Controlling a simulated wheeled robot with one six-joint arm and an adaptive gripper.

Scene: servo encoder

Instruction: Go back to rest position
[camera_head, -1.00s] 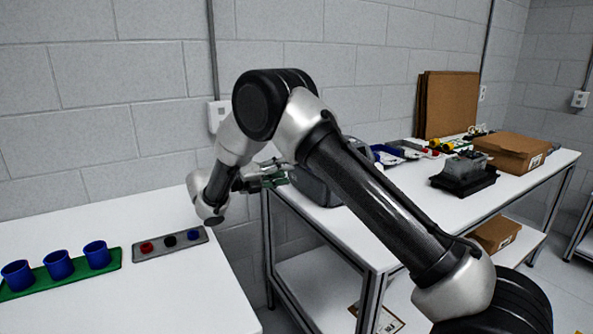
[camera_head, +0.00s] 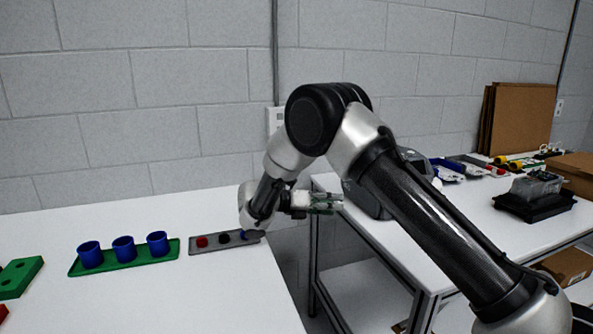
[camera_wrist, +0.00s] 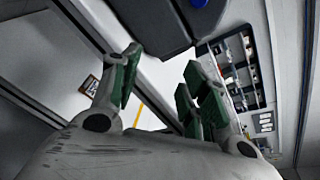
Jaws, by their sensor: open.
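My gripper (camera_head: 326,203) is at the end of my bent arm, held level above the gap between the two white tables. In the wrist view my gripper (camera_wrist: 155,90) has its green-padded fingers spread apart with nothing between them. My wrist hangs near the right end of a grey tray (camera_head: 213,247) and partly covers it in the head view. The tray holds a red piece (camera_head: 202,241), a black piece (camera_head: 224,239) and a blue piece (camera_head: 245,235).
Three blue cups stand on a green tray (camera_head: 153,256) on the left table (camera_head: 190,300). A green block (camera_head: 18,277) lies further left. The right table (camera_head: 470,215) bears a dark grey machine (camera_head: 366,200), a black bin (camera_head: 535,205) and cardboard boxes. A wall stands behind.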

